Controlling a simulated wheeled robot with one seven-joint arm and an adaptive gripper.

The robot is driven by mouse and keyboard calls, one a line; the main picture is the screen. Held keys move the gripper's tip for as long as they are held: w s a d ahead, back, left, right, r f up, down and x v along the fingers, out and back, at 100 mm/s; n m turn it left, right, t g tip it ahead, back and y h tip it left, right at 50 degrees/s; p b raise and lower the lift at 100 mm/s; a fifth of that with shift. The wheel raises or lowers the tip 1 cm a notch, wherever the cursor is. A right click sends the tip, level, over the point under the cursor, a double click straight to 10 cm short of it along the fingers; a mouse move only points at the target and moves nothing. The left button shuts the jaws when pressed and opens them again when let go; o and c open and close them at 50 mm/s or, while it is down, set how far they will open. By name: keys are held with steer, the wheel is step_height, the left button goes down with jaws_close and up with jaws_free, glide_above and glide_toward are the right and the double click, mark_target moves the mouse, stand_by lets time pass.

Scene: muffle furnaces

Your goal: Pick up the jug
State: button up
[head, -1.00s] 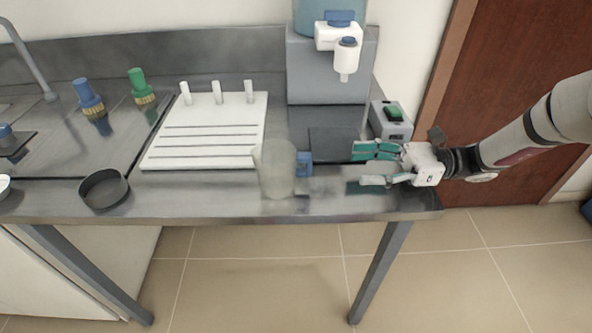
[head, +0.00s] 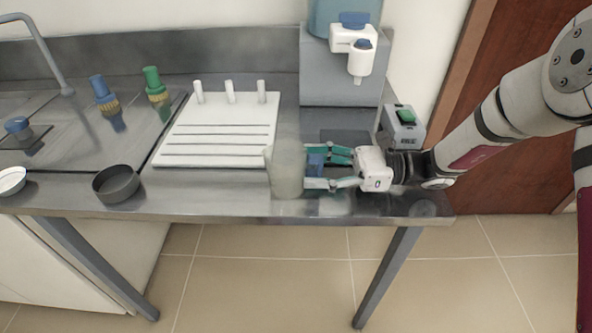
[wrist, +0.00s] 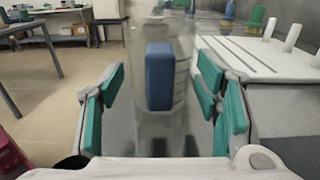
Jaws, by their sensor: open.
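The jug (head: 287,168) is translucent and stands upright near the front edge of the steel bench, with a blue handle (head: 316,162) on its right side. My gripper (head: 328,168) is open, with its teal-padded fingers reaching left on both sides of the handle. In the wrist view the blue handle (wrist: 159,77) stands upright between the open fingers (wrist: 160,100), apart from the pads. The clear jug body (wrist: 182,85) shows behind the handle.
A white rack board (head: 215,150) with pegs lies left of the jug. A dark round dish (head: 116,184) sits further left. A water dispenser (head: 340,75) stands behind, and a grey box with a green switch (head: 402,128) is at the back right. The bench's front edge is close.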

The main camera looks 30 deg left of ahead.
jaws_close()
stand_by(0.4)
